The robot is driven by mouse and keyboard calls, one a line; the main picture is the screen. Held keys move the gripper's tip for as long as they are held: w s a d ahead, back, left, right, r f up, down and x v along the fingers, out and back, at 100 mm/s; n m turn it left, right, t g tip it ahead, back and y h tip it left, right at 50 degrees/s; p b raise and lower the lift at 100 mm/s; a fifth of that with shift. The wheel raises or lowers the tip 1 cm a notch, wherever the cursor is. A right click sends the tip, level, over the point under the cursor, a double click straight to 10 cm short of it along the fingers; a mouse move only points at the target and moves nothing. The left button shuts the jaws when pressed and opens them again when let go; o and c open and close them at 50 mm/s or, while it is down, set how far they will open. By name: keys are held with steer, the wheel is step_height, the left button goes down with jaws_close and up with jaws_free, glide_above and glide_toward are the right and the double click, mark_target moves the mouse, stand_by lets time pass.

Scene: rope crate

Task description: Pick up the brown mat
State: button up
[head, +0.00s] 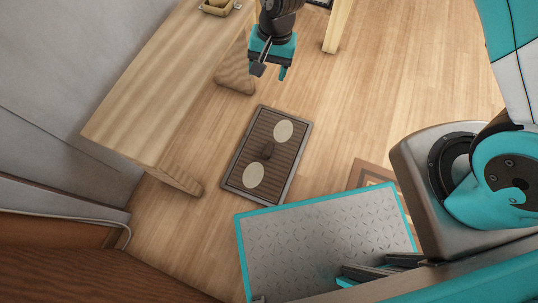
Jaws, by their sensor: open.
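The brown mat (274,141) lies flat on the wooden floor in the middle of the head view. It is ribbed, with a grey border and two pale ovals, and a small dark brown piece shows between the ovals. My gripper (268,72) is above and beyond the mat in the picture, pointing down. Its teal and dark fingers are apart, with nothing between them. It is apart from the mat.
A wooden table or bench (165,80) stands to the left of the mat, with a small tan container (217,8) on top. A patterned brown rug (368,174) shows partly at the right. A wooden leg (337,28) stands at the top.

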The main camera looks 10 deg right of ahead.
step_height(320, 180, down, 25)
steer(key=s+m+h+b, duration=0.1)
steer(key=m+b, duration=0.2)
steer(key=b, duration=1.2)
glide_above(269, 147)
steer(key=f, duration=1.1)
steer(key=shift+w+d+f, duration=0.1)
steer(key=shift+d+f, duration=0.1)
steer(key=shift+f, duration=0.15)
steer(key=f+b, duration=0.1)
steer(key=f, duration=0.1)
steer(key=f+b, duration=0.3)
steer(key=f, duration=0.1)
steer(key=shift+s+a+b, duration=0.2)
steer(key=shift+a+b, duration=0.05)
steer(key=shift+b, duration=0.1)
steer(key=shift+c, duration=0.3)
jaws_close()
